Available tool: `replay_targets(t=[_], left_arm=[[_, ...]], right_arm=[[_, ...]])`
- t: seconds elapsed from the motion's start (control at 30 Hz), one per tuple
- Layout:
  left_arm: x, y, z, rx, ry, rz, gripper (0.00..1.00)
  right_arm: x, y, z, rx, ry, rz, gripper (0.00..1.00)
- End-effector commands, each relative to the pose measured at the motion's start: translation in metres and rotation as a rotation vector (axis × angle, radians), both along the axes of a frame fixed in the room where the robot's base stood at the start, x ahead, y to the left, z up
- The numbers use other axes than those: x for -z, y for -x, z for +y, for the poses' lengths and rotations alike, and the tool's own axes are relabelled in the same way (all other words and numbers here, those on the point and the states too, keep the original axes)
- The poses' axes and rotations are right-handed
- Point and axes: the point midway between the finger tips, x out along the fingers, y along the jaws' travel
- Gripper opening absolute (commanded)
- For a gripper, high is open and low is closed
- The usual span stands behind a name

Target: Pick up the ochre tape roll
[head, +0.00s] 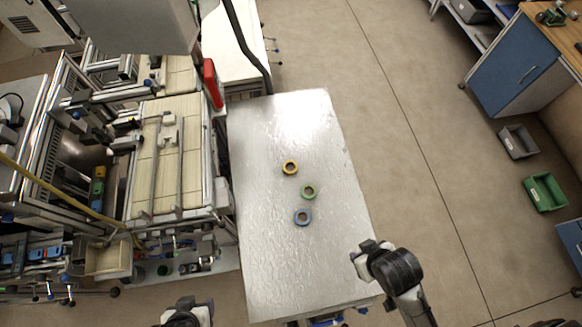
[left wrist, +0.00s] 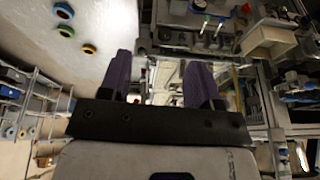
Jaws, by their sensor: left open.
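The ochre tape roll (head: 290,167) lies flat on the metal-topped table (head: 270,125), farthest back of three rolls. It also shows at the upper left of the left wrist view (left wrist: 89,49). A green roll (head: 308,191) and a blue roll (head: 303,217) lie nearer the front. My left gripper (head: 190,308) is at the bottom edge of the head view, left of the table and well away from the rolls. In the left wrist view its two fingers (left wrist: 158,80) are apart, with nothing held. My right gripper (head: 362,258) is beside the table's right edge; its jaw opening is unclear.
Machinery with pale panels (head: 165,150) stands along the table's left side. A red object (head: 212,83) rises near the table's back left corner. A green bin (head: 544,192) and a grey bin (head: 518,142) are on the floor far right. The table around the rolls is clear.

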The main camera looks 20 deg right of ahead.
Motion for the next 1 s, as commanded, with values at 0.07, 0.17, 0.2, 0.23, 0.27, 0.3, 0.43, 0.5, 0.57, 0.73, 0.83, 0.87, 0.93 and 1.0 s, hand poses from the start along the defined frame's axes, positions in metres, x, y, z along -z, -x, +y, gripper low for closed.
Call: replay_targets(t=[0.07,0.17,0.2,0.23,0.27,0.3,0.43,0.5,0.57,0.73,0.83,0.87,0.93,1.0], left_arm=[[0.0000,0.0000,0.0000,0.000,0.000,0.000,0.57],[0.0000,0.0000,0.0000,0.000,0.000,0.000,0.57],[0.0000,0.0000,0.0000,0.000,0.000,0.000,0.57],[0.0000,0.0000,0.0000,0.000,0.000,0.000,0.57],[0.0000,0.0000,0.0000,0.000,0.000,0.000,0.57],[0.0000,0.0000,0.0000,0.000,0.000,0.000,0.57],[0.0000,0.0000,0.0000,0.000,0.000,0.000,0.69],[0.0000,0.0000,0.0000,0.000,0.000,0.000,0.75],[0.0000,0.0000,0.0000,0.000,0.000,0.000,0.81],[0.0000,0.0000,0.0000,0.000,0.000,0.000,0.97],[0.0000,-0.0001,0.0000,0.000,0.000,0.000,0.99],[0.0000,-0.0001,0.0000,0.000,0.000,0.000,0.99],[0.0000,-0.0001,0.0000,0.000,0.000,0.000,0.99],[0.0000,-0.0001,0.0000,0.000,0.000,0.000,0.99]], right_arm=[[0.0000,0.0000,-0.0001,0.000,0.000,0.000,0.43],[0.0000,0.0001,-0.0002,-0.001,0.001,0.000,0.43],[0.0000,0.0000,-0.0003,-0.001,0.001,0.000,0.43],[0.0000,0.0000,-0.0005,-0.002,0.002,0.000,0.43],[0.0000,0.0001,-0.0007,-0.001,0.002,0.000,0.43],[0.0000,0.0000,-0.0010,-0.002,0.004,0.000,0.43],[0.0002,0.0001,-0.0022,-0.005,0.008,0.000,0.43],[0.0002,0.0001,-0.0030,-0.006,0.009,0.000,0.43],[0.0002,0.0001,-0.0032,-0.007,0.011,0.000,0.43],[0.0002,0.0001,-0.0031,-0.007,0.011,0.000,0.43],[0.0002,0.0001,-0.0030,-0.006,0.009,0.000,0.43],[0.0002,0.0001,-0.0029,-0.006,0.009,0.000,0.43],[0.0002,0.0000,-0.0024,-0.006,0.008,0.000,0.43],[0.0001,0.0001,-0.0021,-0.005,0.007,0.000,0.43]])
